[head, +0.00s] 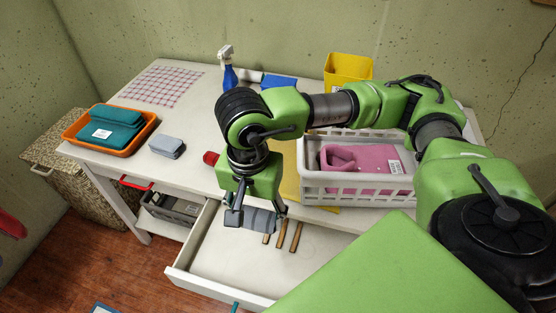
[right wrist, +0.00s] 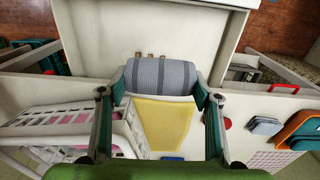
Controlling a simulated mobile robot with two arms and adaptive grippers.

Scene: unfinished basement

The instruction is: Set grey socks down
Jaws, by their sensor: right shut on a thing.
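The grey socks (head: 262,221) are a striped grey roll in my right gripper (head: 252,213). In the right wrist view the grey socks (right wrist: 162,75) lie crosswise between the two fingers of the right gripper (right wrist: 160,88), which is shut on them. The gripper points down, and the socks are held over the open drawer (head: 222,262) at the table's front. Whether they touch anything below cannot be told. My left gripper is not in view.
The white table (head: 205,120) bears an orange tray (head: 80,140) with teal cloths, a grey folded item (head: 167,146), a blue spray bottle (head: 229,75), a yellow bin (head: 345,68) and a white basket (head: 330,185) with pink cloth. Several wooden sticks (head: 282,234) lie at the drawer's back; its front is clear.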

